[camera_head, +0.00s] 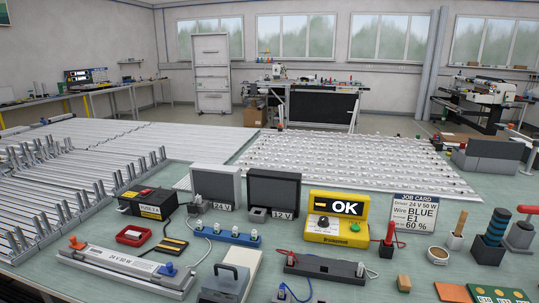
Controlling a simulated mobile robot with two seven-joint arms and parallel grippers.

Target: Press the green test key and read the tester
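The yellow tester (318,235) stands upright on the bench, right of centre. Its screen (347,208) reads "OK" in white on black. The small green key (355,228) sits on the tester's front, right of a black round knob (323,222). Nothing touches the key; whether it is pushed in is too small to tell. Neither of my grippers is in view.
A job card (414,213) reads driver 24 V 50 W, wire BLUE, E1, 60 %. A driver (129,266) marked 24 V 50 W lies front left. Boxes marked 24 V (215,183) and 12 V (274,187) stand left of the tester. A black terminal strip (325,268) lies before it.

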